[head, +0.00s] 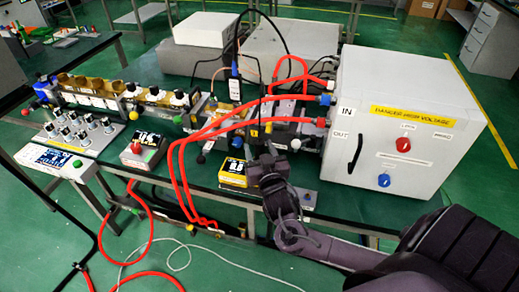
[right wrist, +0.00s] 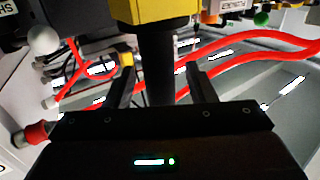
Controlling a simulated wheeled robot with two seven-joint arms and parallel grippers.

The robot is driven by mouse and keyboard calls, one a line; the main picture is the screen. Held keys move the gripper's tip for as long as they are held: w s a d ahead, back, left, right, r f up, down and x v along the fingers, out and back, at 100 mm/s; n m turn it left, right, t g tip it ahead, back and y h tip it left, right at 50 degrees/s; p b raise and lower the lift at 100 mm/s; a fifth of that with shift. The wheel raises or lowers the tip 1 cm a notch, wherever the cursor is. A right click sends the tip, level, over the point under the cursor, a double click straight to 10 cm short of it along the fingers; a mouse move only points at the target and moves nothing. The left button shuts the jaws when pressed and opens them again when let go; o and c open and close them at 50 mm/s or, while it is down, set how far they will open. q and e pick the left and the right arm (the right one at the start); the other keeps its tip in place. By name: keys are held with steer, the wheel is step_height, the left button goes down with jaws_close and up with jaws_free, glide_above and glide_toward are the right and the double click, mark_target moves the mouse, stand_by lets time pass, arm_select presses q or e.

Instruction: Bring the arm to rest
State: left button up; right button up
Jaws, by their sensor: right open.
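My right arm (head: 300,238) comes in from the lower right in the head view. My right gripper (head: 268,158) is at the front of the apparatus, just left of the white high-voltage box (head: 400,130). In the right wrist view my right gripper (right wrist: 159,72) is open, with its two dark fingers apart. A black post (right wrist: 157,50) under a yellow block (right wrist: 160,10) shows between the fingers; I cannot tell whether they touch it. My left gripper is not in view.
Red hoses (head: 180,165) loop in front of the bench just left of my gripper. A yellow-faced meter (head: 233,173) stands close by on the left, and another display box (head: 143,147) farther left. The control panel (head: 58,158) is at the far left.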

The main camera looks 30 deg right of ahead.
steer(key=b+v, duration=0.1)
steer(key=v, duration=0.7)
steer(key=s+a+f+n+g+y, duration=0.35)
steer(key=a+f+g+y, duration=0.2)
steer(key=a+g, duration=0.3)
steer(key=s+a+f+n+g, duration=0.15)
steer(key=s+g, duration=0.35)
steer(key=s, duration=0.5)
step_height(320, 180, down, 30)
steer(key=s+n+g, duration=0.1)
steer(key=s, duration=0.1)
steer(key=s+d+f+g, duration=0.1)
steer(key=s+d+f, duration=0.1)
steer(key=s+f, duration=1.6)
steer(key=shift+s+d, duration=0.35)
steer(key=shift+s, duration=0.55)
steer(key=shift+r+g, duration=0.1)
steer(key=shift+g, duration=0.15)
steer(key=shift+c, duration=0.2)
